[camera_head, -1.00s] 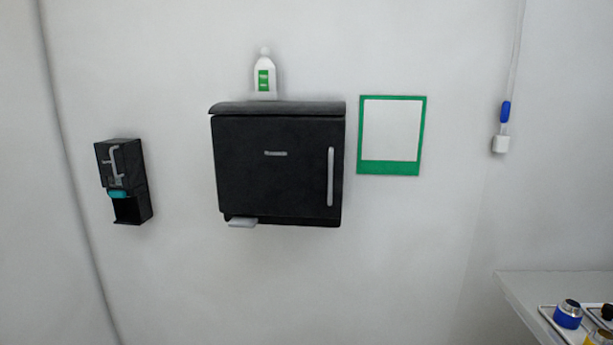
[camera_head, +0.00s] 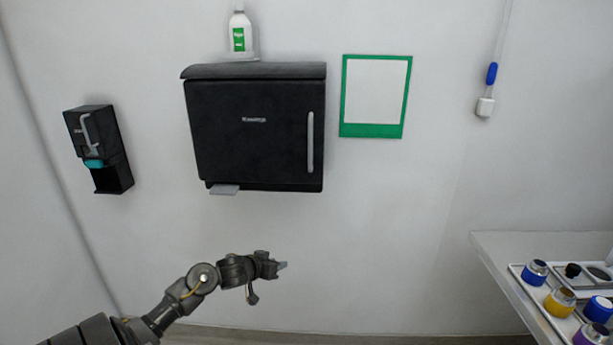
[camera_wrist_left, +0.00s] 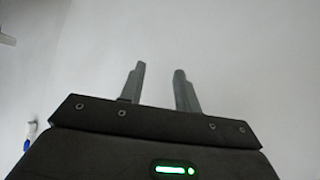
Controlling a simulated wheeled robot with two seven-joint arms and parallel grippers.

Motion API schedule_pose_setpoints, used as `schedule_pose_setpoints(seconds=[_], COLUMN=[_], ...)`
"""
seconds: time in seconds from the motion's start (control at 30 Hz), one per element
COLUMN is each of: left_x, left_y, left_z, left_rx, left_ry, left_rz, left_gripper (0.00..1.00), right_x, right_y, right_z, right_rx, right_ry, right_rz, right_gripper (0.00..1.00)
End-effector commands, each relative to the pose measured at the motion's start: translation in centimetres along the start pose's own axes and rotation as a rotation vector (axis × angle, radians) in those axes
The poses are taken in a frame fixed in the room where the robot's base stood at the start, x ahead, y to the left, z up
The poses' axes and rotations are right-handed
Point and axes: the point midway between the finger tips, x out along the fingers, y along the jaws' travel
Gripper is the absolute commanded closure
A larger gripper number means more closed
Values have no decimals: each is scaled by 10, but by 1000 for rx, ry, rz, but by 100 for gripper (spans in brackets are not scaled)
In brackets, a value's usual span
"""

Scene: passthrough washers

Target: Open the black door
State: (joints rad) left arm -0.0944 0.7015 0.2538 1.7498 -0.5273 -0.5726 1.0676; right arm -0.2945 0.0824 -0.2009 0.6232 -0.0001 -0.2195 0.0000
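A black wall cabinet has a black door (camera_head: 245,135) that is shut, with a vertical grey handle (camera_head: 310,142) near its right edge. My left gripper (camera_head: 282,266) is below the cabinet, clearly apart from the door and handle. In the left wrist view, the left gripper (camera_wrist_left: 158,90) shows two grey fingers spread apart with only blank wall between and beyond them. The handle does not show clearly in that view. My right gripper is in neither view.
A white bottle (camera_head: 240,32) stands on the cabinet. A black dispenser (camera_head: 98,148) hangs at left, a green-framed sign (camera_head: 375,97) at right. A white table (camera_head: 490,262) at lower right bears a tray of several coloured jars. The wall below the cabinet is clear.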

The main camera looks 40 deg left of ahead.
Motion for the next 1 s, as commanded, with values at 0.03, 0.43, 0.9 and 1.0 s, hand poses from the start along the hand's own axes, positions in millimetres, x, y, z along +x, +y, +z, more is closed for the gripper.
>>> schedule_pose_setpoints(seconds=[0.03, 0.43, 0.9, 1.0], left_x=[-31, -238, -248, -237], left_y=[15, 124, 136, 138], left_z=[-68, -269, -283, -289], left_rx=[26, 173, 182, 182], left_ry=[87, 504, 547, 547], left_rz=[19, 101, 110, 111], left_gripper=[68, 68, 68, 68], right_x=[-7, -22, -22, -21], right_y=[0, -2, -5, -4], right_z=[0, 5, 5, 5], right_rx=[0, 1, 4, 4], right_ry=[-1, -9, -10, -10], right_rz=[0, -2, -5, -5], right_gripper=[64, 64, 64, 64])
